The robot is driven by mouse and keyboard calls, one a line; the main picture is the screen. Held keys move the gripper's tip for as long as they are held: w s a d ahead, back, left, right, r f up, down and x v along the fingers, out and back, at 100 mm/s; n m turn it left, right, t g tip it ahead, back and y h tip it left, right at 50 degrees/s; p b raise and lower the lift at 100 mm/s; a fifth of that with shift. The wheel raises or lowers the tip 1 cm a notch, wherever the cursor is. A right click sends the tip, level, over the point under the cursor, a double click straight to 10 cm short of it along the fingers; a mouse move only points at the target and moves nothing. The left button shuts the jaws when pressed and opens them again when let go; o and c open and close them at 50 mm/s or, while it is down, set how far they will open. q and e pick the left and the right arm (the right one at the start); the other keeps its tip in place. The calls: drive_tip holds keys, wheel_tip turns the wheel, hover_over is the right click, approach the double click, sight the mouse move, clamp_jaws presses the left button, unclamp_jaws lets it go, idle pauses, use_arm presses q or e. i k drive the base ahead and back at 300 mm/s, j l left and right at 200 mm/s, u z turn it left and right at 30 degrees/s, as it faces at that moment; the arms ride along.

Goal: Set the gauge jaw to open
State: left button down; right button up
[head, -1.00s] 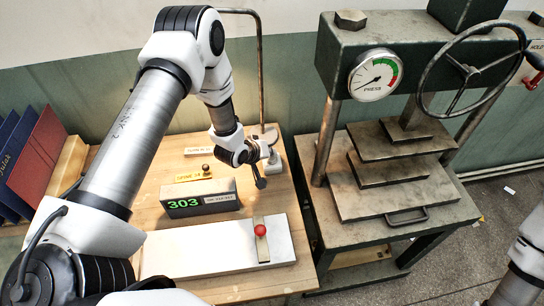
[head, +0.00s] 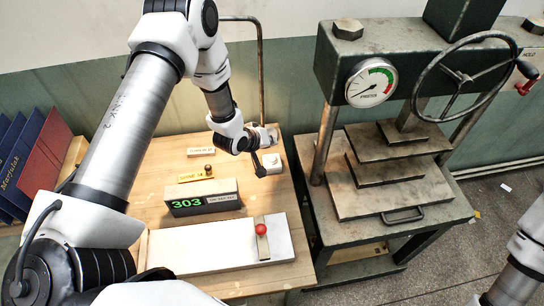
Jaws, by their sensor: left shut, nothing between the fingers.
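A digital readout box (head: 203,199) showing a green 303 stands on the wooden table. In front of it lies a pale flat slab (head: 200,245) crossed by a narrow metal bar (head: 262,245) with a red ball knob (head: 261,230). I cannot tell for sure which part is the gauge jaw or how it is set. My left gripper (head: 260,171) is shut and empty, pointing down behind and right of the readout, beside a small whitish block (head: 272,163). I cannot tell whether they touch. My right gripper is outside the view; only part of my right arm shows.
A dark press with a dial (head: 371,82), handwheel (head: 465,78) and stacked plates (head: 390,185) stands right of the wooden table (head: 165,215). A yellow tag (head: 196,178) with a small knob lies behind the readout. Books (head: 32,150) stand at left.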

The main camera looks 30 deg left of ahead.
sight(261, 229)
drive_tip(key=u, duration=0.95)
